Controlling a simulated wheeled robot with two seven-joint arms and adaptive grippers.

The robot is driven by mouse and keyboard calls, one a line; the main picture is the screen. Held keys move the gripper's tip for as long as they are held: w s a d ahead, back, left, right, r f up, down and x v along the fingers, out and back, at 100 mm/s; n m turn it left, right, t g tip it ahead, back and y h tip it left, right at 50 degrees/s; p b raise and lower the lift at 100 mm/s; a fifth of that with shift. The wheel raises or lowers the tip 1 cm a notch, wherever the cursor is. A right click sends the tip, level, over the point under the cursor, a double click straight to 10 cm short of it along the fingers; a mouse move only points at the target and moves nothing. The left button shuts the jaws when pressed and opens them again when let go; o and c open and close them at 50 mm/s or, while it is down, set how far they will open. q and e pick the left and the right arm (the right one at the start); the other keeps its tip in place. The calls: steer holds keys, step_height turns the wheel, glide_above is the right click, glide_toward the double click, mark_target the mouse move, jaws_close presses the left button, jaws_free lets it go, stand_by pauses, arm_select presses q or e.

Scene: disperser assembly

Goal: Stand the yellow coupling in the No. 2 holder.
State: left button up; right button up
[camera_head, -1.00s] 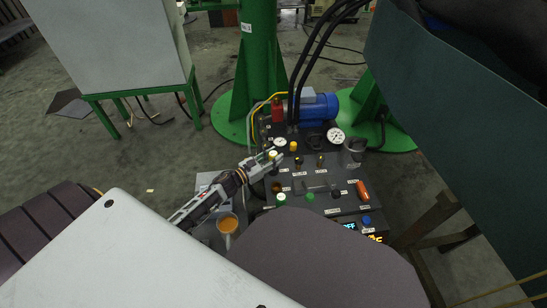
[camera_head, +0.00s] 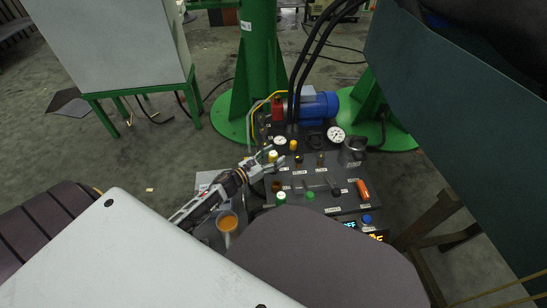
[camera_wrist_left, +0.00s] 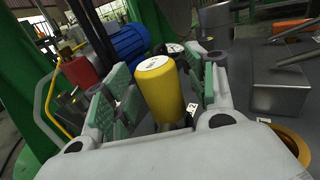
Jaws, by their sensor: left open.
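A yellow coupling (camera_head: 273,156), an upright cylinder with a pale top, stands on the dark panel at my left gripper (camera_head: 262,160). In the left wrist view the coupling (camera_wrist_left: 159,85) is between the green finger pads of the gripper (camera_wrist_left: 157,95). The gripper is open, with a gap visible on each side. The coupling's foot and any holder under it are hidden, and the holder number cannot be read. A second small yellow-topped piece (camera_head: 294,146) stands farther right. My right gripper is not in view.
The panel has a brass-rimmed hole (camera_wrist_left: 290,140), also seen near the gripper. An orange-filled cup (camera_head: 227,222) is near my left arm.

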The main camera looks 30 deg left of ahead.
arm_select(q)
steer(key=shift+s+f, duration=0.1)
steer(key=shift+s+a, duration=0.1)
steer(key=shift+s, duration=0.05)
steer(key=shift+v, duration=0.75)
steer(key=v, duration=1)
steer(key=shift+r, duration=0.25)
stand_by(0.8)
step_height(320, 180, up, 9)
steer(key=p, duration=0.9)
steer(key=shift+f, duration=0.25)
steer(key=shift+r+p, duration=0.55)
steer(key=shift+f, duration=0.1)
